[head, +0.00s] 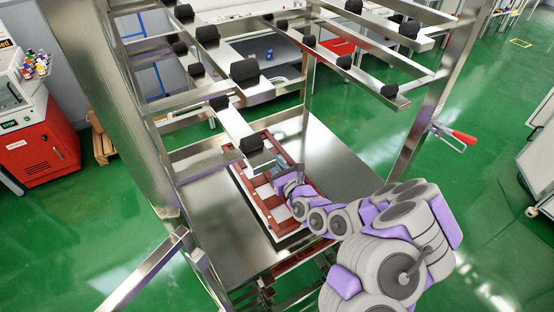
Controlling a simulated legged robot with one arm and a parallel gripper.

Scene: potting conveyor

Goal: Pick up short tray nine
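A reddish-brown tray (247,188) with open compartments and a pale inside lies on the metal shelf of a rack. I cannot read a number on it, so I cannot tell if it is tray nine. My grey and purple arm reaches in from the lower right. My gripper (283,170) is at the tray, over its middle and right part, and hides some of it. The fingers are small and partly hidden, so I cannot tell if they touch the tray or are open.
The steel rack has upper bars with several black pads (244,71) above the tray. Upright posts (432,100) stand at both sides. The shelf (345,160) is bare right of the tray. A red cabinet (45,145) stands at the left. A red-handled clamp (463,137) sticks out at right.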

